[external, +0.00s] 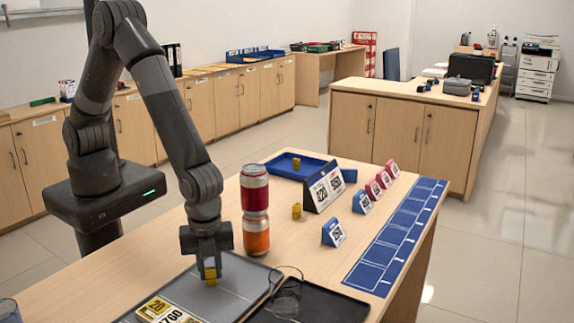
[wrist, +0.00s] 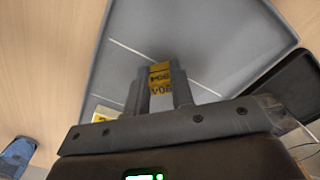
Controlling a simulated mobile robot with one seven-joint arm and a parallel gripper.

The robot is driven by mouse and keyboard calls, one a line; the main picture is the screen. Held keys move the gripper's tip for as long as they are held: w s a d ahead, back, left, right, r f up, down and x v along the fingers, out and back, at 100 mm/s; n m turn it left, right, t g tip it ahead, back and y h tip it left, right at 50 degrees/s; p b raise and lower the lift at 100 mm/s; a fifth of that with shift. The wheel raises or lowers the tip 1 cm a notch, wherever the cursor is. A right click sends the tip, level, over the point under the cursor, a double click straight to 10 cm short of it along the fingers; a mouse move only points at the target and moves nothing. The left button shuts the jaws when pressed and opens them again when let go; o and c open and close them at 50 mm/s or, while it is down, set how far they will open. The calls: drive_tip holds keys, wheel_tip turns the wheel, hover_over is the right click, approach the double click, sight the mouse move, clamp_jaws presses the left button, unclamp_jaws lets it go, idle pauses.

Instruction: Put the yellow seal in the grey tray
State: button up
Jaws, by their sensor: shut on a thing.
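My gripper (external: 210,266) points down over the grey tray (external: 243,272), shut on a small yellow seal (external: 210,277). In the wrist view the seal (wrist: 160,74) sits between the two fingers (wrist: 160,92), with dark printed digits on it. The grey tray (wrist: 205,28) spreads out behind it, with light lines across its floor. I cannot tell whether the seal touches the tray floor. Another small yellow block (external: 296,211) stands on the counter, and one more (external: 296,163) is in the blue tray (external: 273,167).
A yellow-and-white numbered piece (external: 165,312) lies in the grey tray's near part. Two stacked cans (external: 255,210) stand close to the right of my gripper. A clear glass (external: 287,292) and a black tray (external: 325,304) are at the front right.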

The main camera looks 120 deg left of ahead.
drive_tip(key=o, duration=0.9)
drive_tip(key=s+a+r+n+t, duration=0.1)
drive_tip(key=s+r, duration=0.1)
drive_tip(key=r, duration=0.8)
drive_tip(key=s+a+r+n, duration=0.1)
drive_tip(key=s+r, duration=0.1)
drive_tip(key=r, duration=0.8)
drive_tip(key=shift+s+a+r+n+t, duration=1)
drive_tip(key=shift+s+r, duration=1.1)
drive_tip(key=shift+s, duration=2.3)
drive_tip(key=shift+s+a+r+n+t, duration=0.65)
drive_tip(key=shift+s+r+n, duration=1.05)
drive_tip(key=shift+s, duration=2.65)
drive_tip(key=shift+s+a+r+n+t, duration=0.75)
drive_tip(key=shift+s+r, duration=1.7)
drive_tip(key=shift+s, duration=1.95)
